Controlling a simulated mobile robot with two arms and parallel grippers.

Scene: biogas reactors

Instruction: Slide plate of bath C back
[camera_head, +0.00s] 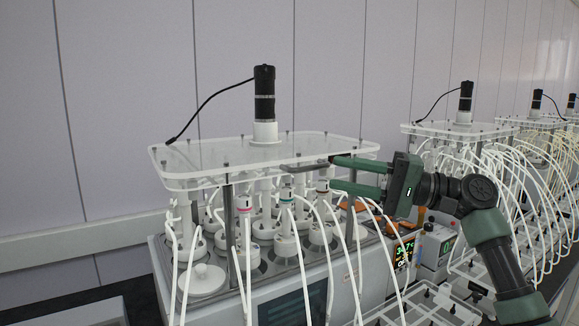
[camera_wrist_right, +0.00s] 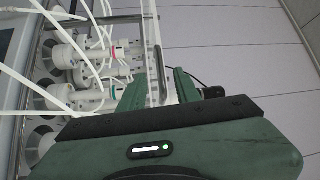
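The clear plate of the nearest bath (camera_head: 215,172), apparently bath C, sits level above the bottles with a black motor (camera_head: 264,92) standing on it. My right gripper (camera_head: 332,171) is at the plate's front right edge, with its two green fingers apart, one higher than the other. In the right wrist view, the plate's edge (camera_wrist_right: 154,50) runs into the gap between the spread fingers (camera_wrist_right: 158,88). Gaps show beside the edge, so the fingers do not look clamped; contact is unclear. A grey handle-like piece (camera_head: 303,167) lies by the fingertips. My left gripper is not in view.
White tubes hang in front of the bath (camera_head: 290,295) and close below the gripper. Bottles with coloured rings (camera_head: 286,200) stand under the plate. A second bath's plate (camera_head: 455,130) and more tubes are at the right. A panelled wall (camera_head: 120,90) stands behind.

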